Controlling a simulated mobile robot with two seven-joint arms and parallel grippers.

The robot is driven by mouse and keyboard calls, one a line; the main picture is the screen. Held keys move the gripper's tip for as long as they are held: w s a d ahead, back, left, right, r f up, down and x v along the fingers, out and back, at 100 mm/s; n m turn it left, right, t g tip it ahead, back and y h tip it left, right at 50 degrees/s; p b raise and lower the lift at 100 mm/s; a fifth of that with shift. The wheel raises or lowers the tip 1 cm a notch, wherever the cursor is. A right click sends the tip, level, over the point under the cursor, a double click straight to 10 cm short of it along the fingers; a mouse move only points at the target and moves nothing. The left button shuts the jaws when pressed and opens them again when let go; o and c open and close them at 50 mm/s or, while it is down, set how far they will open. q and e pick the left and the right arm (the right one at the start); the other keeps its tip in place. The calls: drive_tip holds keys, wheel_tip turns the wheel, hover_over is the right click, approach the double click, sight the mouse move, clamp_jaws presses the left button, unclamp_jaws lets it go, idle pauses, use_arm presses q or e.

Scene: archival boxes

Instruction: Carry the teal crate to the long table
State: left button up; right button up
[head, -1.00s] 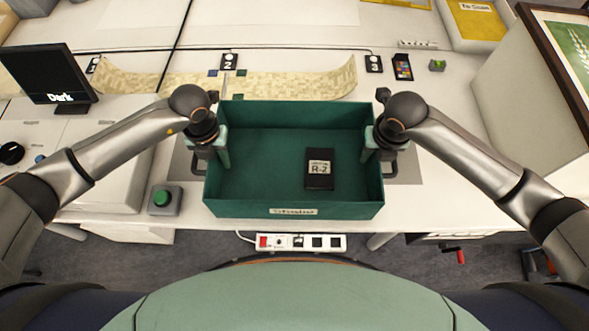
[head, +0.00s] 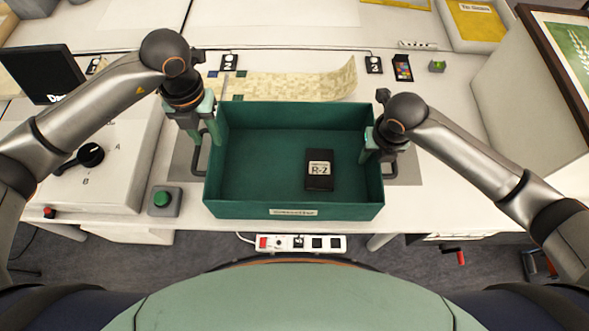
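The teal crate (head: 294,211) stands upright over the front part of the white long table (head: 440,205), on a grey patch, with a dark loop handle at each side. A black box labelled R-2 (head: 319,176) lies inside it on the right. My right gripper (head: 377,154) is at the crate's right wall, with one finger showing inside the rim. Its other finger is hidden, so its grip is unclear.
A green button box (head: 164,202) and a white panel with a black knob (head: 91,154) are at the left. A patterned strip (head: 290,84) lies behind the crate. A white box (head: 530,110) stands at the right, and a power strip (head: 298,243) is at the front edge.

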use_arm(q)
drive_tip(key=shift+r, duration=0.35)
use_arm(e)
drive_tip(key=shift+r, duration=0.35)
drive_tip(key=r, duration=0.3)
drive_tip(key=s+r, duration=0.1)
drive_tip(key=r, duration=0.3)
drive_tip(key=s+r, duration=0.1)
drive_tip(key=r, duration=0.3)
drive_tip(key=shift+r, duration=0.1)
drive_tip(key=shift+w, duration=0.1)
use_arm(q)
drive_tip(key=shift+s, duration=0.15)
